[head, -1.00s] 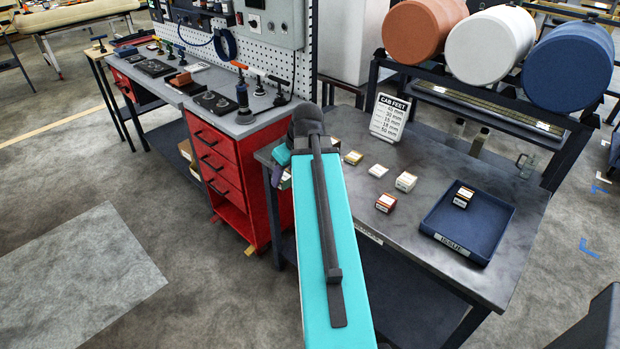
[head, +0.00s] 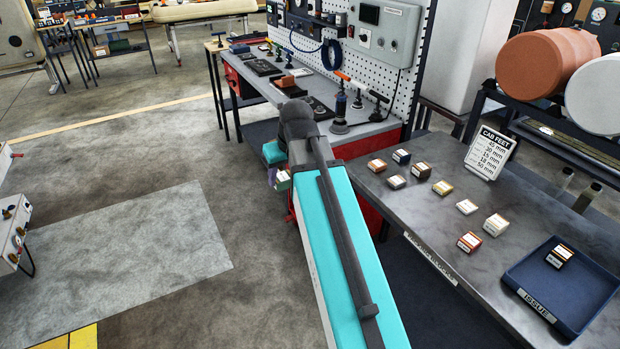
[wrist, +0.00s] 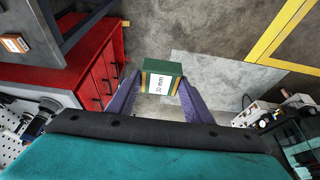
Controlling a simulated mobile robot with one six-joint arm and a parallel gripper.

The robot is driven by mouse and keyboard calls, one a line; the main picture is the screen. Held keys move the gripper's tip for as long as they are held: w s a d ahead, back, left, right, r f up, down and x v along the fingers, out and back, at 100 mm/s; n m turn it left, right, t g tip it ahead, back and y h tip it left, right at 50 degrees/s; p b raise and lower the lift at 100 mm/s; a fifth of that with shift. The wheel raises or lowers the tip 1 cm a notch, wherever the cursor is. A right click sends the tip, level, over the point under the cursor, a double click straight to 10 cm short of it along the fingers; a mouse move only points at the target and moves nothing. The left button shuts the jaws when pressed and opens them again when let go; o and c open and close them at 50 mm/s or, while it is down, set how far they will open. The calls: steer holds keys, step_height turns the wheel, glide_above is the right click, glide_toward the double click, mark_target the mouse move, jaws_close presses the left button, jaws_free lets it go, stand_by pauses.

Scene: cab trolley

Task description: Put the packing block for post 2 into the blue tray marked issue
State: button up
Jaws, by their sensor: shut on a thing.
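My gripper (wrist: 160,92) is shut on a green-sided block (wrist: 162,78) whose white label seems to read 30 mm. In the head view the held block (head: 283,181) shows beyond my arm's end, over the floor left of the grey bench. The blue tray (head: 563,292), marked ISSUE on its front, sits on that bench at the far right, well away from my gripper. A CAB FEET sign (head: 489,152) lists several mm sizes; which size belongs to which post is too small to read.
Several labelled blocks (head: 495,225) stand spread on the grey bench (head: 400,215) between my arm and the tray. A red-drawered workbench (head: 352,147) with tools stands behind my gripper. Large rolls (head: 545,75) hang at the back right.

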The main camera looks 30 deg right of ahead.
steer(key=w+a+r, duration=0.1)
steer(key=a, duration=0.6)
steer(key=w+a+r, duration=0.2)
steer(key=a, duration=0.5)
steer(key=shift+a, duration=0.1)
steer(key=shift+d, duration=0.85)
